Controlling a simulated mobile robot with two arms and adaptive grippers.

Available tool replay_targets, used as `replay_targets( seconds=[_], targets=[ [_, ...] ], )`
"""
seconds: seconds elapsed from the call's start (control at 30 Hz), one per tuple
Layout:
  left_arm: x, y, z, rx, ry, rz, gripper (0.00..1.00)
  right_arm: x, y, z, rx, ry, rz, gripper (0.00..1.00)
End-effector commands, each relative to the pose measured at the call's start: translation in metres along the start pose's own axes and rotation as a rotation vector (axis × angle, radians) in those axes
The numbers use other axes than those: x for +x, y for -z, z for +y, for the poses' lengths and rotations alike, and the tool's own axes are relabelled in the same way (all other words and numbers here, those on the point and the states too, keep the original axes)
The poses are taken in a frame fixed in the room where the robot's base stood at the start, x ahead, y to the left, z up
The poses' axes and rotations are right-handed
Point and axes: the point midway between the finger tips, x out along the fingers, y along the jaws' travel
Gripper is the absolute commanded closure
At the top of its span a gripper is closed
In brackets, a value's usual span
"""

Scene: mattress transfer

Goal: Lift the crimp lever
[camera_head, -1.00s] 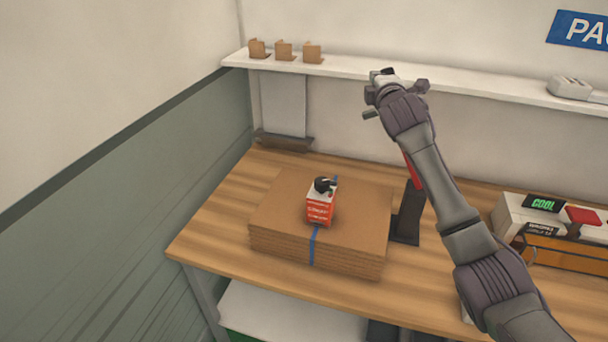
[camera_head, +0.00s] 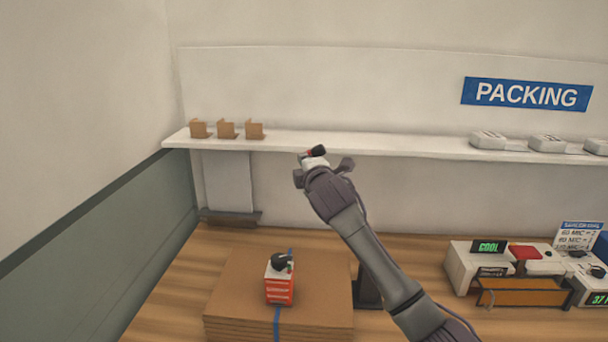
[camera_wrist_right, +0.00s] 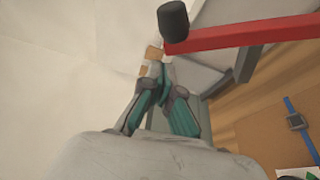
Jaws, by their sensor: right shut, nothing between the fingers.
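The crimp lever shows in the right wrist view as a red bar (camera_wrist_right: 250,33) with a black knob (camera_wrist_right: 173,21) at its left end. In the head view, only a short red piece with the black knob (camera_head: 319,150) shows just above my right gripper; my arm hides the rest. My right gripper (camera_wrist_right: 163,84) is shut and empty, with its fingertips just below the knob in the wrist picture. I cannot tell whether they touch it. My right gripper (camera_head: 312,164) is near shelf height in the head view. My left gripper is not in view.
Flat cardboard (camera_head: 235,300) is stacked on the wooden table with a red-and-white box (camera_head: 279,290) on top, by a blue strap. A shelf (camera_head: 400,149) runs along the wall behind. A sealing machine (camera_head: 465,270) stands at right. Bare tabletop shows at left.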

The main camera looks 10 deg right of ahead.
Motion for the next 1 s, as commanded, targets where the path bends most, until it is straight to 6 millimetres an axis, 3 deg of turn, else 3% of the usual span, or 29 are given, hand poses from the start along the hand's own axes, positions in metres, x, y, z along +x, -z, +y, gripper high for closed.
replay_targets(
  seconds=[0.1, 0.3, 0.4, 0.87, 1.0],
  targets=[
    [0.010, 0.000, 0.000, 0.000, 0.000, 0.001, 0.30, -0.019, -0.001, 0.000, -0.002, -0.004, -0.001, 1.00],
    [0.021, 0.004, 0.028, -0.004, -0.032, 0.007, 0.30, -0.053, 0.002, 0.006, -0.002, -0.004, 0.002, 1.00],
    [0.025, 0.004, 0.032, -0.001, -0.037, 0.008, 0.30, -0.065, 0.002, 0.009, -0.002, -0.004, 0.001, 1.00],
    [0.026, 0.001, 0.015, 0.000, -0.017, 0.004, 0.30, -0.076, 0.003, 0.012, -0.001, -0.002, 0.001, 1.00],
    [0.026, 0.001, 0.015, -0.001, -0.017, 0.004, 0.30, -0.079, 0.004, -0.004, 0.029, 0.025, 0.004, 1.00]
  ],
)
